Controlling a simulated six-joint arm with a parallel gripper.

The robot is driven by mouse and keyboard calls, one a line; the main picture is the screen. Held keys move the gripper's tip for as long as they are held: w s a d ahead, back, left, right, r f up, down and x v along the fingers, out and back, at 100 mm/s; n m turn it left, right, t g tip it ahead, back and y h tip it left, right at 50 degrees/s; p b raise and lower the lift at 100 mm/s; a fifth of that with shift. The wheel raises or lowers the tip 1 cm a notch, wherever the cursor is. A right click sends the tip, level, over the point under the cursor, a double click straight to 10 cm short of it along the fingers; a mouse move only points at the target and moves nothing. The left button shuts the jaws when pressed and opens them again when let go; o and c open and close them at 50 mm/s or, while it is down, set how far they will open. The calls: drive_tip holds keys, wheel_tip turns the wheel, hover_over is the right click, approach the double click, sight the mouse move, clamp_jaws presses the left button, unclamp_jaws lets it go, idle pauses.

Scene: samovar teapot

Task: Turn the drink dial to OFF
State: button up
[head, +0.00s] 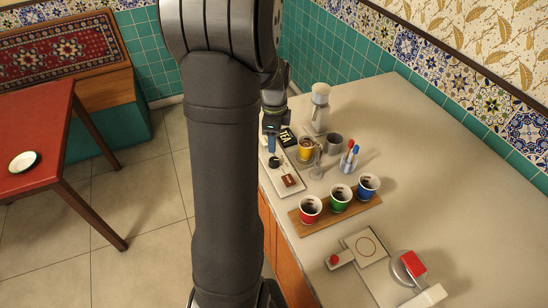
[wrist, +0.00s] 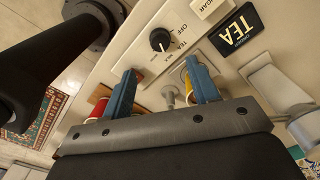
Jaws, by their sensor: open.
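The drink dial is a black round knob (wrist: 160,39) on a pale panel (wrist: 128,45), with the words OFF and TEA printed beside it. A small white mark shows on the knob; I cannot tell exactly which label it points at. In the head view the dial (head: 275,162) is a small dark spot on the panel by the counter's left edge. My gripper (wrist: 160,66) is open, its two blue fingers apart and empty. The knob lies beyond the fingertips, between their lines, and appears untouched. In the head view my gripper (head: 271,130) is above the panel, partly behind my arm.
A black TEA sign (head: 287,137) and a yellow cup (head: 305,152) stand close to the dial. Red, green and blue cups stand on a wooden board (head: 353,212).

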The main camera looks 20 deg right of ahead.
sight(274, 160)
wheel_tip(274, 160, down, 10)
drive_tip(key=shift+r, duration=0.2)
drive_tip(key=c, duration=1)
